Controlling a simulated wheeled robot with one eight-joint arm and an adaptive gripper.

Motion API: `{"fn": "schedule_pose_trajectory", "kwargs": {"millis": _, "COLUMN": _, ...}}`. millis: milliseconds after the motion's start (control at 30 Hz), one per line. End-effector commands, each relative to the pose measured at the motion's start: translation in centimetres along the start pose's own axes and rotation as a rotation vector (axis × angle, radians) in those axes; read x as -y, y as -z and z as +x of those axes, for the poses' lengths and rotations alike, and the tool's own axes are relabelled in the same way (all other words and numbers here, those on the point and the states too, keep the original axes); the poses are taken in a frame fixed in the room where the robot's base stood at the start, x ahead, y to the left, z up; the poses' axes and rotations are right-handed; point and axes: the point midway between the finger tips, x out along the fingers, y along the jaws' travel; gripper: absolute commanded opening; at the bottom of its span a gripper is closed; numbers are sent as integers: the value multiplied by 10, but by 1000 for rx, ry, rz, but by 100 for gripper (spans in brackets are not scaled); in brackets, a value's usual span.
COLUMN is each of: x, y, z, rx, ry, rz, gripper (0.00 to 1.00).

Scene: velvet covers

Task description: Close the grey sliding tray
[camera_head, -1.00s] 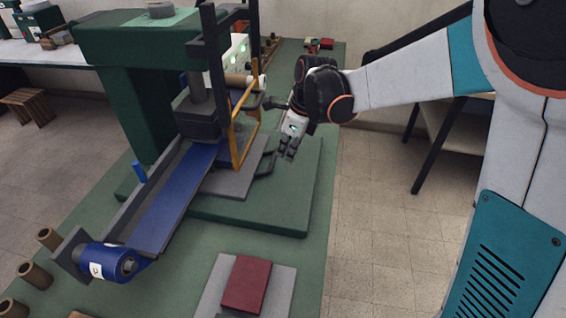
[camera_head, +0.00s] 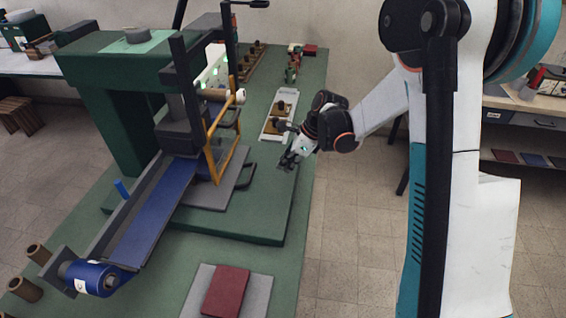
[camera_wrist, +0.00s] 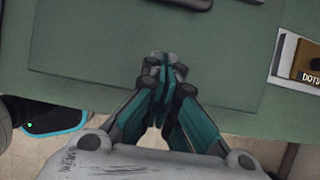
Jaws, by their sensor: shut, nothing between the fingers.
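The grey sliding tray (camera_head: 212,194) is a flat plate low on the green press, below the yellow guard frame (camera_head: 227,160). It sticks out to the right over the green base slab. Its dark loop handle (camera_head: 246,174) is on its right side. My gripper (camera_head: 287,163) is shut and empty, over the right part of the base slab, to the right of the handle and apart from it. In the wrist view the closed fingertips (camera_wrist: 166,62) are over bare green surface. A dark piece, likely the handle, shows at the top edge (camera_wrist: 185,3).
A blue chute (camera_head: 155,212) with a blue roll (camera_head: 95,278) runs toward the front left. A red block (camera_head: 226,290) lies on a grey plate in front. A pale tray (camera_head: 278,115) with brown pieces lies behind my gripper. The green slab around my fingers is clear.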

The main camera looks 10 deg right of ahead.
Motion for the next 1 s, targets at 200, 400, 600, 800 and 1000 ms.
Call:
{"fn": "schedule_pose_trajectory", "kwargs": {"millis": 200, "x": 0, "y": 1, "z": 48, "rx": -1, "ry": -1, "rz": -1, "gripper": 0}}
{"fn": "schedule_pose_trajectory", "kwargs": {"millis": 400, "x": 0, "y": -9, "z": 76, "rx": 0, "ry": -1, "rz": -2, "gripper": 0}}
{"fn": "schedule_pose_trajectory", "kwargs": {"millis": 600, "x": 0, "y": -32, "z": 81, "rx": -1, "ry": -1, "rz": -1, "gripper": 0}}
{"fn": "schedule_pose_trajectory", "kwargs": {"millis": 800, "x": 0, "y": -39, "z": 81, "rx": -1, "ry": -1, "rz": 0, "gripper": 0}}
{"fn": "schedule_pose_trajectory", "kwargs": {"millis": 1000, "x": 0, "y": -39, "z": 81, "rx": -1, "ry": 0, "rz": 1, "gripper": 0}}
